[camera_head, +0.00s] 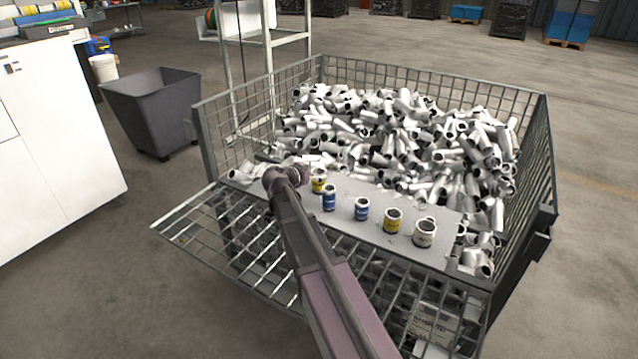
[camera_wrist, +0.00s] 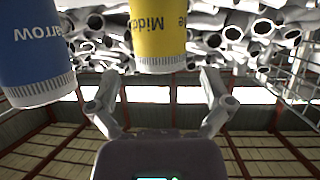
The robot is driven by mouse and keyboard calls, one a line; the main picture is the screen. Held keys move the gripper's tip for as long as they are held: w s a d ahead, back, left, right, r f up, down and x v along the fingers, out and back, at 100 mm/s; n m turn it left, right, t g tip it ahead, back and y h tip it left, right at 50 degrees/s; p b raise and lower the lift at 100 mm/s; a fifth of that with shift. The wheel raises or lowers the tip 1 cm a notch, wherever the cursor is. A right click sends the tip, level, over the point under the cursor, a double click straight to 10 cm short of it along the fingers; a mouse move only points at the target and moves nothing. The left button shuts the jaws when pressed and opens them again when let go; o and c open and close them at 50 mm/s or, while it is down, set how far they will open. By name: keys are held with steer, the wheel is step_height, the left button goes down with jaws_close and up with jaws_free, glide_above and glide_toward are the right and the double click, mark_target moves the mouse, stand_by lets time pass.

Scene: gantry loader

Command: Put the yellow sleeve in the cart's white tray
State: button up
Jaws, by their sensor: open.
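In the head view a yellow-banded sleeve (camera_head: 318,182) stands on a grey board (camera_head: 350,190). It is the left end of a row. A second yellow-banded sleeve (camera_head: 393,220) stands farther right. In the wrist view the picture is upside down, and a yellow sleeve (camera_wrist: 158,35) marked "Middle" lies ahead, between the lines of the fingers. My gripper (camera_wrist: 160,82) is open and empty, with the sleeve beyond its fingertips. In the head view my arm's end is just left of the left yellow sleeve; the fingers cannot be made out. I cannot clearly identify the cart's white tray.
A blue sleeve (camera_wrist: 32,55) is close beside the yellow one. A white frame (camera_head: 265,42) stands behind; a grey bin (camera_head: 150,110) is left.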

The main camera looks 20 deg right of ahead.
mark_target(317, 172)
steer(key=shift+b+x, duration=0.4)
steer(key=shift+x, duration=1.2)
steer(key=c, duration=1.3)
steer(key=shift+r, duration=0.2)
step_height(317, 172, up, 10)
steer(key=p, duration=1)
steer(key=shift+f, duration=0.15)
